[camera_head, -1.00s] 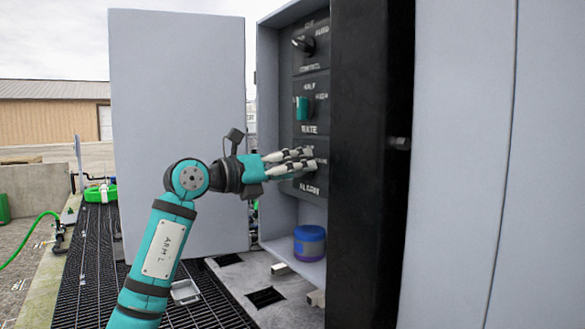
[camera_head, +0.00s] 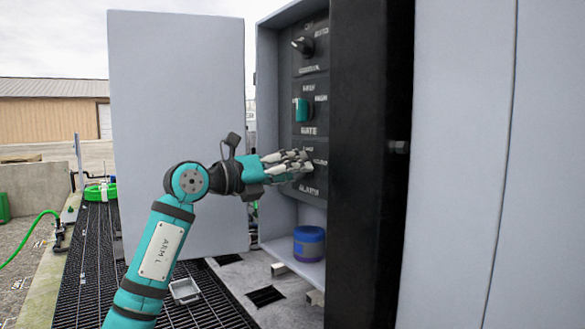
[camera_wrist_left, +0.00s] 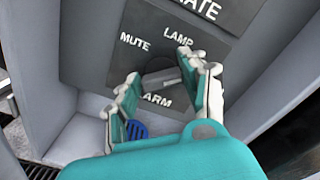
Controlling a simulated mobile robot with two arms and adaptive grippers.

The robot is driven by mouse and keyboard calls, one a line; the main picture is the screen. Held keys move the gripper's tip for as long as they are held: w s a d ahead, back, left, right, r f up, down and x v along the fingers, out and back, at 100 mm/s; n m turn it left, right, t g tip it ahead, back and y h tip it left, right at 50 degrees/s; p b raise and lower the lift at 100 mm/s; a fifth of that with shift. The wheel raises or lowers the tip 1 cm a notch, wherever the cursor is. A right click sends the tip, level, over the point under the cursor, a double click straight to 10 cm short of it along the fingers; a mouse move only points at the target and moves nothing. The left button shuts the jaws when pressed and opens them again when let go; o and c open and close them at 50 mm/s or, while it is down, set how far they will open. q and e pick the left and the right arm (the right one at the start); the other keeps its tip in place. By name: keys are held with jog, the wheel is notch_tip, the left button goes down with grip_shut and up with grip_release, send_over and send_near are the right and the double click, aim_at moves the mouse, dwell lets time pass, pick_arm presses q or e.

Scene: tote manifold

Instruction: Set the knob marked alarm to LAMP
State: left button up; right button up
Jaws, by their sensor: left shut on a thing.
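The alarm knob (camera_wrist_left: 163,78) is a dark round knob with a grey grip bar on a dark plate, above the word ALARM. MUTE shows to its left and LAMP above it. Its bar lies nearly sideways, its right end slightly higher and near the right finger; I cannot tell which end is the pointer. My left gripper (camera_head: 300,163) is at the alarm plate (camera_head: 312,184) in the head view, its fingers hiding the knob there. In the left wrist view the left gripper (camera_wrist_left: 164,88) has its fingers on either side of the knob, shut on it. My right gripper is not in view.
The open cabinet door (camera_head: 178,120) stands left, and a black post (camera_head: 370,150) right. A blue jar (camera_head: 309,243) stands on the cabinet floor below.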

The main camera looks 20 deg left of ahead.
pick_arm(q)
jog(key=shift+w+a+f+n+p, duration=0.15)
jog(key=shift+n+p, duration=0.95)
jog(key=shift+n, duration=1.3)
jog(key=shift+s+d+f+n+p, duration=0.1)
jog(key=shift+n+p, duration=0.95)
jog(key=shift+n, duration=1.35)
jog(key=o, duration=1.2)
jog(key=shift+a, duration=0.1)
jog(key=v, duration=1.2)
jog(key=shift+f, duration=0.1)
